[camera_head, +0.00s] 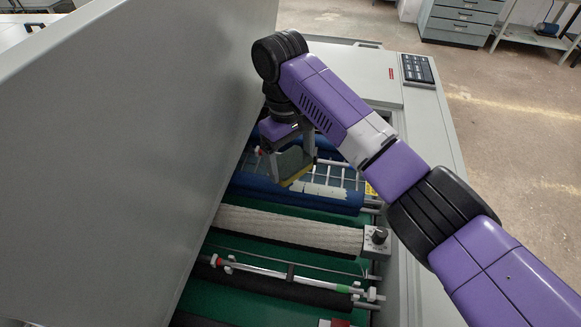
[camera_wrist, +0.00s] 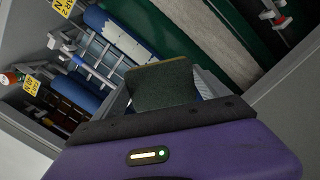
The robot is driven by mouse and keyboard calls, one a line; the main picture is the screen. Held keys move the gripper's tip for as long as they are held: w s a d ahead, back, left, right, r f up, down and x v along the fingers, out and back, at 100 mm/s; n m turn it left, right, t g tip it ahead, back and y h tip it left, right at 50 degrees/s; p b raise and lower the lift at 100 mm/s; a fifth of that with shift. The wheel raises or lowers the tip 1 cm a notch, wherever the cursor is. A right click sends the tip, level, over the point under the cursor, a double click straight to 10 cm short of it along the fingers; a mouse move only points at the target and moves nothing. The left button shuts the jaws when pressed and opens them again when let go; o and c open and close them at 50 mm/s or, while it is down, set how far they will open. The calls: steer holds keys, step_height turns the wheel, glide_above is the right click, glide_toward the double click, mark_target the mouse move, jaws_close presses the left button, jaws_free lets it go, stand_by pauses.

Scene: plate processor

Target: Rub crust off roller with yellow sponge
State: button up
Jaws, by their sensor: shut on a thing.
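My gripper (camera_head: 290,155) is shut on a sponge with a dark green face and a yellow layer (camera_head: 298,179). In the wrist view the sponge (camera_wrist: 162,86) sticks out past the jaws, mostly its green face showing. A blue roller (camera_head: 255,186) lies across the open machine, with a pale patch of crust (camera_head: 318,190) on its right part. The crust also shows in the wrist view (camera_wrist: 122,37). The sponge is at the roller's far side, near the left end of the crust. I cannot tell whether it touches the roller.
A large raised grey cover (camera_head: 120,150) walls off the left. A white textured roller (camera_head: 290,228) with a knob (camera_head: 378,238) lies in front. A control panel (camera_head: 417,69) sits at upper right.

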steer(key=shift+r, duration=1.2)
